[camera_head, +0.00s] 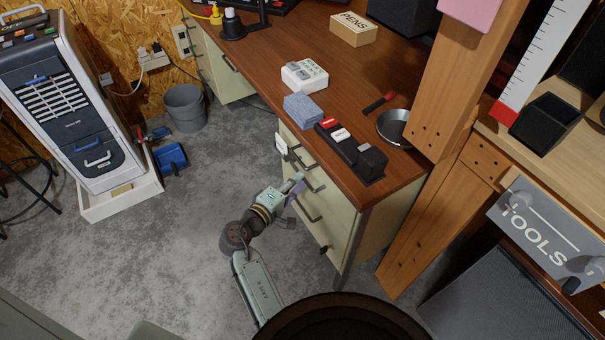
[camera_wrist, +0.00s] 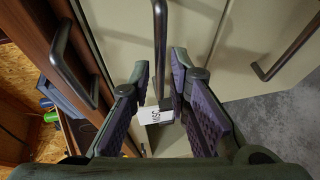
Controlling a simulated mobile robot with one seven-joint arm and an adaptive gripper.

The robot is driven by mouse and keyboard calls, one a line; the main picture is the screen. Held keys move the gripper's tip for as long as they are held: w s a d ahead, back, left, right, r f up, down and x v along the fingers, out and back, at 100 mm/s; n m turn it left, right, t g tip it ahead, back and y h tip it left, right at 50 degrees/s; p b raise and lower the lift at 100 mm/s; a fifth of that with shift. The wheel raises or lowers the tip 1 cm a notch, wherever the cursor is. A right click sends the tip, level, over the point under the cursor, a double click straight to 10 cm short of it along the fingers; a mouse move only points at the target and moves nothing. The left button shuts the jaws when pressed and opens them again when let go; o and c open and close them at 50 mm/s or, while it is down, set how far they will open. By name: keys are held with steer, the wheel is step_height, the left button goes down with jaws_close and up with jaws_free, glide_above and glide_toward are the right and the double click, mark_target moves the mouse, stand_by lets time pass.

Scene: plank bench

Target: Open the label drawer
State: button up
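The cream drawer cabinet (camera_head: 345,215) stands under the desk's right end, with several dark bar handles on its front. All its drawers look shut. A white tag (camera_head: 281,143) shows beside the upper drawers; in the wrist view the tag (camera_wrist: 152,115) reads like "MISC" and shows between my fingers. I cannot tell which drawer is the label drawer. My gripper (camera_head: 296,190) is close to the cabinet front. In the wrist view my gripper (camera_wrist: 158,88) is open, its purple pads apart, with the middle bar handle (camera_wrist: 160,45) in line with the gap. Contact is not visible.
The desk top (camera_head: 260,65) holds a black organiser (camera_head: 350,150), a blue stack (camera_head: 303,110) and a pan (camera_head: 393,126). A wooden post (camera_head: 440,100) stands right of the cabinet. Bare concrete floor (camera_head: 170,245) lies left. A grey bin (camera_head: 184,107) stands behind.

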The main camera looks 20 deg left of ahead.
steer(key=shift+x, duration=1.65)
jaws_close()
